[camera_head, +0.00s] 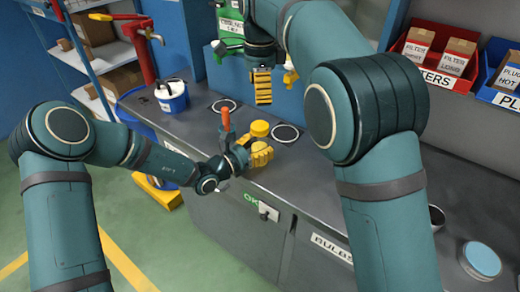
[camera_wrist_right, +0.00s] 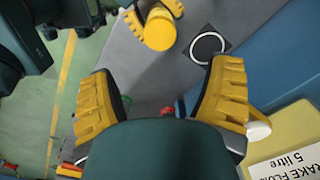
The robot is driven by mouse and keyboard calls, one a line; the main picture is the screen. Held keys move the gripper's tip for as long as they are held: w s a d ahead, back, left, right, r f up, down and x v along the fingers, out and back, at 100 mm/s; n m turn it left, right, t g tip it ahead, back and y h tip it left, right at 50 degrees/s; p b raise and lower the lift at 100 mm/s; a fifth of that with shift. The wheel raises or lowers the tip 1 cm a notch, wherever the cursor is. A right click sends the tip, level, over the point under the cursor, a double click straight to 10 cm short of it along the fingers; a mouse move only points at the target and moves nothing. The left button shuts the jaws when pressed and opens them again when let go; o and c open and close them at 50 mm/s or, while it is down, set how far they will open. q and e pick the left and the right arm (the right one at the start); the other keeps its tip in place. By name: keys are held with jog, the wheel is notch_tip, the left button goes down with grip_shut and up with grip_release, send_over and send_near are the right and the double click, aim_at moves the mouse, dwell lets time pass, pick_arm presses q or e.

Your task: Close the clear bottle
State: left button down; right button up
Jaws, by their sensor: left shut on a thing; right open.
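A round yellow thing (camera_head: 260,128) shows its flat top over the bench; it also shows from above in the right wrist view (camera_wrist_right: 160,32). My left gripper (camera_head: 258,155) is shut on it, its yellow fingers around the side and just below the top. Whether this is the bottle's cap or a capped bottle I cannot tell. I make out no clear bottle wall; the part between the fingers is hidden. My right gripper (camera_head: 277,84) is open and empty, above and behind the left one; its fingers also frame the right wrist view (camera_wrist_right: 164,80).
White ring marks lie bare on the grey bench (camera_head: 330,185), one to the right (camera_head: 286,133) and one behind (camera_head: 225,105). An upright orange thing (camera_head: 226,118) stands close by the left wrist. A blue-and-white tub (camera_head: 172,96) is at the left. Red (camera_head: 445,45) and blue bins hold boxes.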

jog(key=shift+r, duration=0.55)
pick_arm(q)
jog(key=shift+c, duration=0.7)
grip_release()
jog(key=shift+s+a, duration=0.1)
jog(key=v, duration=1.1)
jog(key=shift+s+a, duration=0.2)
jog(key=shift+a, duration=0.15)
jog(key=shift+r, duration=0.1)
